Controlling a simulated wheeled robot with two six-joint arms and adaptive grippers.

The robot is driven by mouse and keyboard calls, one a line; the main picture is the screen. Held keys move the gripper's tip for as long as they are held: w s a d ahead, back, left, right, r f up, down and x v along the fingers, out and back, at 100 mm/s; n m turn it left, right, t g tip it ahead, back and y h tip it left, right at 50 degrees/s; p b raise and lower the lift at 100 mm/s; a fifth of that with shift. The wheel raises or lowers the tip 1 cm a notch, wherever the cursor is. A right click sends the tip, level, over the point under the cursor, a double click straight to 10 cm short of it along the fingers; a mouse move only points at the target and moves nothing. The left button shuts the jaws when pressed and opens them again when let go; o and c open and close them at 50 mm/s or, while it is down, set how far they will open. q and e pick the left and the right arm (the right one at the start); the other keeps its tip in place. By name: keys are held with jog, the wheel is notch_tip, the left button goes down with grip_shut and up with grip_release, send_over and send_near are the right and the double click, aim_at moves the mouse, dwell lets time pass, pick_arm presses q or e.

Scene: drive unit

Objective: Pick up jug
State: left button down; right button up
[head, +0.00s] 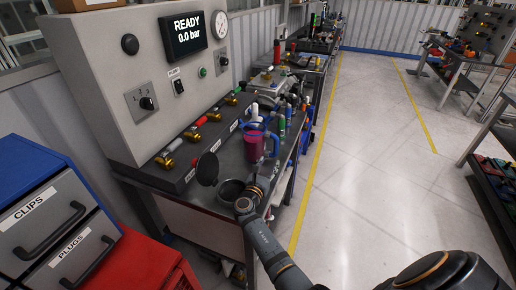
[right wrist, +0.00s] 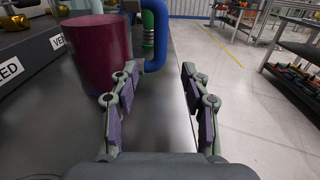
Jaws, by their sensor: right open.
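The jug (head: 254,148) is dark red with a blue handle and stands on the dark bench top. It also shows large at the left of the right wrist view (right wrist: 95,55), its blue handle (right wrist: 158,45) on its right side. My right gripper (head: 258,186) is open and empty, low over the bench on the near side of the jug. In the right wrist view its two fingers (right wrist: 160,90) are spread, with the handle ahead in the gap between them, apart from both. The jug's body is beyond the left finger. My left gripper is not in view.
A dark round opening (head: 231,189) with a raised round lid (head: 207,169) is left of my right gripper. The grey control panel (head: 120,70) rises behind brass valves. Green and blue upright items (head: 283,122) crowd beyond the jug. The floor (head: 370,150) is clear right of the bench.

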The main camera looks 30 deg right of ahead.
aim_at(275, 151)
jog(key=shift+w+d+f, duration=0.1)
jog(key=shift+w+d, duration=0.2)
jog(key=shift+d, duration=0.05)
jog(key=x, duration=0.6)
jog(key=shift+w+d+f+p, duration=0.2)
jog(key=shift+w+d+p, duration=0.05)
jog(key=shift+d+p, duration=0.05)
jog(key=shift+s+a+r, duration=0.1)
jog(key=shift+c, duration=1.1)
grip_shut()
jog(key=shift+r, duration=0.2)
